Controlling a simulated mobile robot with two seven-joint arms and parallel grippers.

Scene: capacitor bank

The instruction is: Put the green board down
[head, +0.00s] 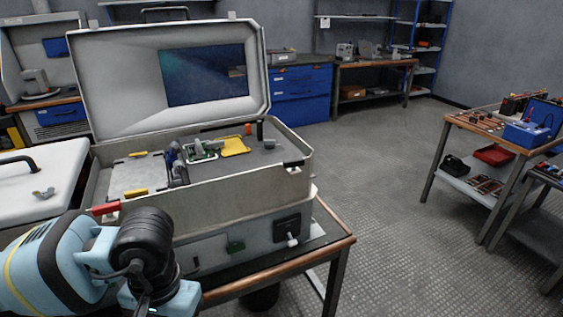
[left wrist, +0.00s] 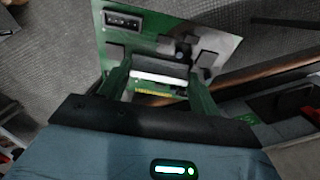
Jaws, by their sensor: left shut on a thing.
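The green board (left wrist: 150,38) fills the upper middle of the left wrist view, with a dark connector and several dark parts on it. My left gripper (left wrist: 158,82) is shut on the board near its lower edge. The board is tilted, with the floor showing behind it. In the head view my left arm comes in at the lower left, but its jaws and the held board are not in sight. My right gripper is in neither view.
An open grey case (head: 235,185) stands on a wooden-edged table (head: 330,243), holding a small green piece (head: 203,150) and a yellow piece (head: 234,146). A bench (head: 500,135) with parts stands at the right. The floor between is clear.

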